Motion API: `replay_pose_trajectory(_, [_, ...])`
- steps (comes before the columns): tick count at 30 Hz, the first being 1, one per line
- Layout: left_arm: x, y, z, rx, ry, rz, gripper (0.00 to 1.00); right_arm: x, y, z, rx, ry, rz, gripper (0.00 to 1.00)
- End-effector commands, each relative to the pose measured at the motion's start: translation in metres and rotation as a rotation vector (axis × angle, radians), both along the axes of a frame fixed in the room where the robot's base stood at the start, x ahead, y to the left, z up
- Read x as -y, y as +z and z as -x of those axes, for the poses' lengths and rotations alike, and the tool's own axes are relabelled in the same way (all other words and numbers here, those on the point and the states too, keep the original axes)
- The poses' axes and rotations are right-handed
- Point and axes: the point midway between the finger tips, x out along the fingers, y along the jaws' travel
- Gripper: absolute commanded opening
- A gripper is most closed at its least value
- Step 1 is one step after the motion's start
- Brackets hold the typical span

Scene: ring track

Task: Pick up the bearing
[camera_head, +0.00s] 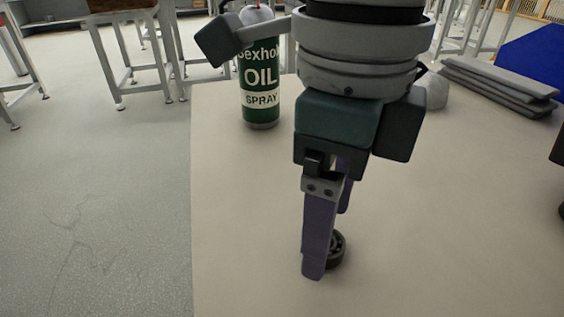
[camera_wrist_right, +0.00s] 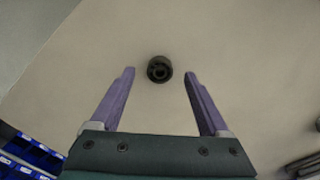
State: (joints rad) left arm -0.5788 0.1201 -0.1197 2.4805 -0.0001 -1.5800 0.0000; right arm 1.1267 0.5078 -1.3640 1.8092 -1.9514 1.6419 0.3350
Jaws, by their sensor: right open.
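The bearing (camera_head: 338,250) is a small dark ring on the beige table (camera_head: 240,220), partly hidden behind the nearer finger in the head view. In the wrist view the bearing (camera_wrist_right: 159,69) shows whole, between the lines of the two fingertips, with a gap on each side. My right gripper (camera_head: 329,243) has purple fingers and points down over the bearing. It is open and empty, and it also shows in the wrist view (camera_wrist_right: 159,74). How far the tips are above the table is hard to tell. My left gripper is not in view.
A green oil spray can (camera_head: 261,90) stands behind the gripper, to its left. A stack of grey flat pieces (camera_head: 498,85) lies at the back right. A dark object shows at the right edge. The table left of the bearing is clear up to its edge.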

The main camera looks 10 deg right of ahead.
Motion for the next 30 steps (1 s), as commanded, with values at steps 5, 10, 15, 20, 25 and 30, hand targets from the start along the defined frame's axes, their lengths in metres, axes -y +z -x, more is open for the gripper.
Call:
replay_pose_trajectory(5, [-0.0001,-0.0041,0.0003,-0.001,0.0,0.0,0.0,0.0006,-0.019,0.0003,-0.001,-0.001,-0.001,0.79])
replay_pose_trajectory(10, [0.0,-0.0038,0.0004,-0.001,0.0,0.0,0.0,0.0003,-0.0194,0.0002,0.0,0.0,-0.001,0.79])
replay_pose_trajectory(15, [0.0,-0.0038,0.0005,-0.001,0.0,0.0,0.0,0.0003,-0.0192,0.0003,-0.001,0.0,-0.002,0.66])
replay_pose_trajectory(20, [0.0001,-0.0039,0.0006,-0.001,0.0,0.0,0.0,0.0003,-0.0191,0.0003,-0.001,0.0,-0.002,0.48])
replay_pose_trajectory(25, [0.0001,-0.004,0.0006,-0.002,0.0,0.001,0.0,0.0003,-0.019,0.0003,-0.001,0.0,-0.002,0.29])
replay_pose_trajectory(30, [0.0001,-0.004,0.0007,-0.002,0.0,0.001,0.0,0.0003,-0.019,0.0003,-0.001,0.0,-0.002,0.1])
